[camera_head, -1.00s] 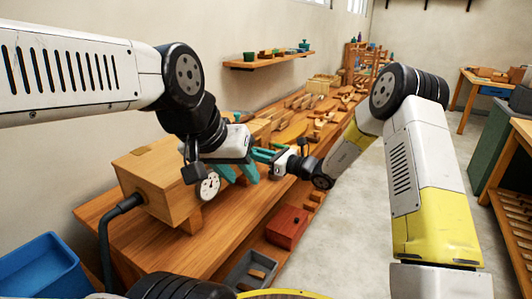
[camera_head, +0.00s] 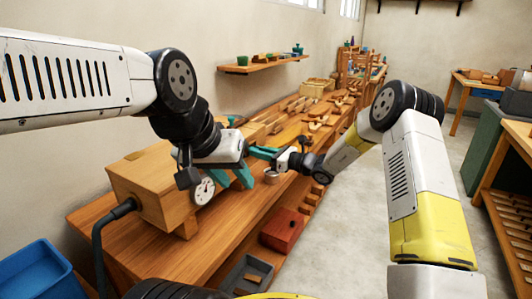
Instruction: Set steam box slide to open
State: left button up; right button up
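The steam box (camera_head: 150,187) is a wooden box on the near left end of the long bench. It has a round dial gauge (camera_head: 204,190) on its right side and a black hose at its near end. I cannot make out its slide; my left arm hides part of the box's far end. My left gripper (camera_head: 232,178) is just right of the box, its teal fingers apart and pointing down. My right gripper (camera_head: 260,153) reaches in from the right, its teal fingers pointing left, close beside the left gripper. Its finger gap is unclear.
The long bench (camera_head: 237,215) runs away to the back with several wooden pieces on it. A small metal cup (camera_head: 272,176) stands beside the grippers. A red box (camera_head: 282,230) and a grey tray (camera_head: 247,274) sit low in front. A blue bin (camera_head: 36,268) is at lower left.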

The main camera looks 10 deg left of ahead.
jog(key=o, duration=0.5)
jog(key=shift+w+d, duration=0.15)
jog(key=shift+w, duration=0.05)
jog(key=shift+c, duration=0.2)
jog(key=v, duration=0.7)
jog(key=shift+s+d, duration=0.15)
jog(key=shift+d, duration=0.2)
